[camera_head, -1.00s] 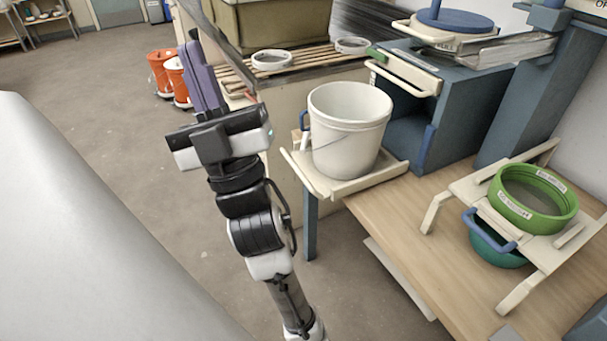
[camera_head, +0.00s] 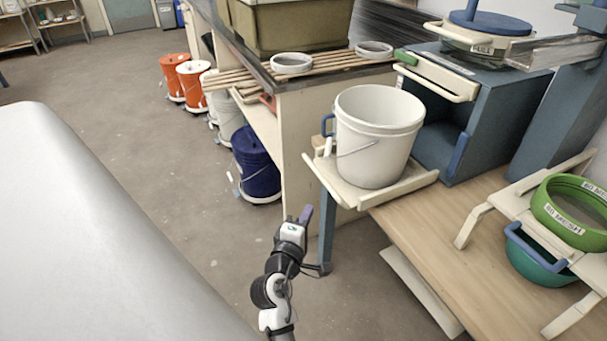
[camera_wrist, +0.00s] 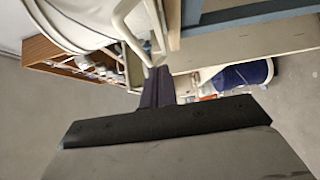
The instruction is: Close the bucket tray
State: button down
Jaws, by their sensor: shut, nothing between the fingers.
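The bucket tray (camera_head: 408,185) is cream and sticks out from the blue cabinet (camera_head: 490,118), over the bench's left edge. A white bucket (camera_head: 372,142) stands upright on it, with a blue handle at its left side. My gripper (camera_head: 305,215) is shut and empty, below and left of the tray in the head view, apart from it there. In the wrist view, the dark purple fingers (camera_wrist: 159,84) are together and point toward part of the white bucket (camera_wrist: 70,25) at the upper left. The gap between fingertips and tray is hard to judge.
A blue post (camera_head: 327,228) stands under the tray near my gripper. A dark blue bucket (camera_head: 256,165) and orange buckets (camera_head: 187,80) stand on the floor behind. A green sieve (camera_head: 570,208) sits on a cream rack at the right. The floor left of the bench is open.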

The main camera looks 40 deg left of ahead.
aim_at(355, 185)
jog(key=w+p, duration=0.2)
jog(key=w, duration=0.6)
jog(key=shift+w+a, duration=0.15)
jog(key=shift+a, duration=0.05)
jog(key=w+d+p, duration=0.1)
jog(key=w, duration=0.1)
jog(key=w+d+p, duration=0.1)
jog(key=w, duration=0.2)
jog(key=w+d+p, duration=0.1)
jog(key=w, duration=0.2)
jog(key=shift+d, duration=0.15)
jog(key=shift+s, duration=0.15)
